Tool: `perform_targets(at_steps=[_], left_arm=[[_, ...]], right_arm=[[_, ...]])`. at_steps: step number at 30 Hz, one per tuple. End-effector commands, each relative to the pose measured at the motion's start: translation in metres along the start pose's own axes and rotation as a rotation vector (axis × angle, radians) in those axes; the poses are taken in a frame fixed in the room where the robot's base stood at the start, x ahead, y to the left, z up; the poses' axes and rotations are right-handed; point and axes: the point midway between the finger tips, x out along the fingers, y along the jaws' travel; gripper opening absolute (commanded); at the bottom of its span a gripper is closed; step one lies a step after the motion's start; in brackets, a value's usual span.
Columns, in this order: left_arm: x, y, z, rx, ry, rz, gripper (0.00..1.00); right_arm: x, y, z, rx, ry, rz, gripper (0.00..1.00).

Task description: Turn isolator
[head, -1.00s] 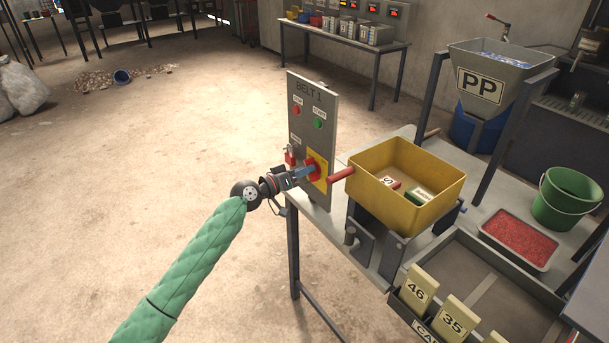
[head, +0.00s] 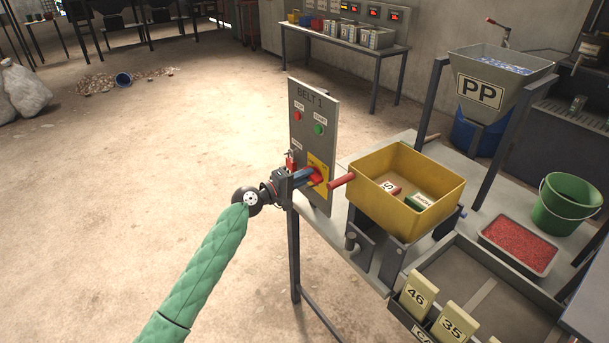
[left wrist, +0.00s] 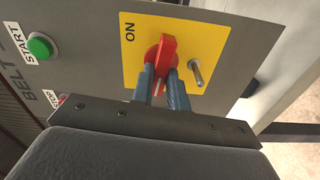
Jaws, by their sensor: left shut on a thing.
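The isolator is a red rotary handle on a yellow plate marked ON, low on the grey BELT 1 panel (head: 309,128). In the left wrist view the red handle (left wrist: 167,50) stands in front of the yellow plate (left wrist: 210,35), its tip slanting slightly off the plate's ON mark. My left gripper (head: 310,178) reaches the handle from the left, and its two blue fingers are shut on the handle's sides. The fingers hide part of the handle's lower end. A metal pin (left wrist: 195,72) sticks out beside the handle. My right gripper is not in view.
The panel has a green START button (head: 319,129) and a red button (head: 297,115). A small red item (head: 291,160) sits at its left edge. A yellow tray (head: 425,215) with a red handle stands close right of the panel.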

Motion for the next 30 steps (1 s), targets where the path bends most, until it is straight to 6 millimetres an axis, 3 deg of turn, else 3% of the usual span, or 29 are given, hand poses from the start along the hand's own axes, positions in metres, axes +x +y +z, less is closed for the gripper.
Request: perform_targets(at_steps=[10,25,26,27,28,30], left_arm=[[-0.001,-0.001,-0.001,-0.116,0.002,-0.001,0.0],[-0.001,-0.002,-0.001,-0.131,0.002,-0.001,0.0],[-0.001,-0.002,-0.001,-0.131,0.002,-0.001,0.21],[-0.001,-0.002,-0.001,-0.131,0.002,-0.001,0.29],[-0.001,-0.002,-0.001,-0.131,0.002,-0.001,0.35],[-0.001,-0.002,-0.001,-0.13,0.002,-0.001,0.37]], right_arm=[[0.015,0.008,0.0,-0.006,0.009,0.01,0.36],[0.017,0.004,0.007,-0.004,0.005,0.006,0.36],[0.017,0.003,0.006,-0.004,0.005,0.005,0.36],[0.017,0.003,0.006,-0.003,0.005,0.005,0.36],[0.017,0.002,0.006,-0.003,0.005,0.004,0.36],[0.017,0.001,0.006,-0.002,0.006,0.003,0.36]])
